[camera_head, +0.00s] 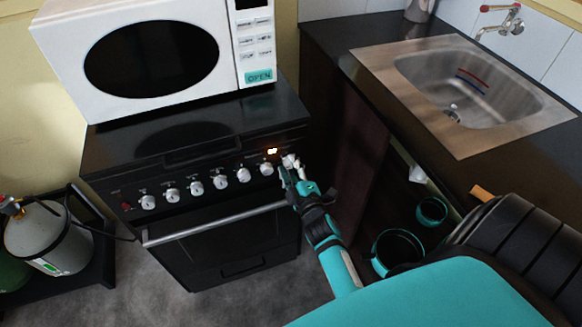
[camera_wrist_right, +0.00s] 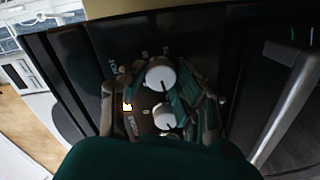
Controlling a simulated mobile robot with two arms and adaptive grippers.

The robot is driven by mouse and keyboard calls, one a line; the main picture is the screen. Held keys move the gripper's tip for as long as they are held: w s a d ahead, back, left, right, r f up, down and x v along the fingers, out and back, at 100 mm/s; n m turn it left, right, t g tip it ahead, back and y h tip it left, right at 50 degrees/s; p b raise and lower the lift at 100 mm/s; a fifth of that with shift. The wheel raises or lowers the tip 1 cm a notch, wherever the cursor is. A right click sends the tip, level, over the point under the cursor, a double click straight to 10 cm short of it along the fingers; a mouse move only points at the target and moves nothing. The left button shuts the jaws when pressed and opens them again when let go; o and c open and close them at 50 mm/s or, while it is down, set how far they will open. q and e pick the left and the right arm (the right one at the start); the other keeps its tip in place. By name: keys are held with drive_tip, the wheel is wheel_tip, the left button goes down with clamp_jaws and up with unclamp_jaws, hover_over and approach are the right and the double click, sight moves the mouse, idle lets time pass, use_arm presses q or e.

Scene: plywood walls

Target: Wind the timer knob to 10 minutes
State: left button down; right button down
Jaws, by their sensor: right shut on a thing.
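The timer knob (camera_head: 289,160) is the round white knob at the right end of the row on the black cooker's front panel. My right gripper (camera_head: 293,171) reaches it from the front and is shut on it. In the right wrist view the timer knob (camera_wrist_right: 160,74) sits between the two fingers, with a dark pointer line on its face. The scale around it is too small to read, so its setting cannot be told. My left gripper is not in view.
A neighbouring knob (camera_wrist_right: 166,116) lies close beside the fingers. A white microwave (camera_head: 150,60) stands on the cooker; a sink counter (camera_head: 385,65) is to the right.

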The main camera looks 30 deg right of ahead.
drive_tip(key=c, duration=1)
unclamp_jaws()
drive_tip(key=shift+o, duration=0.2)
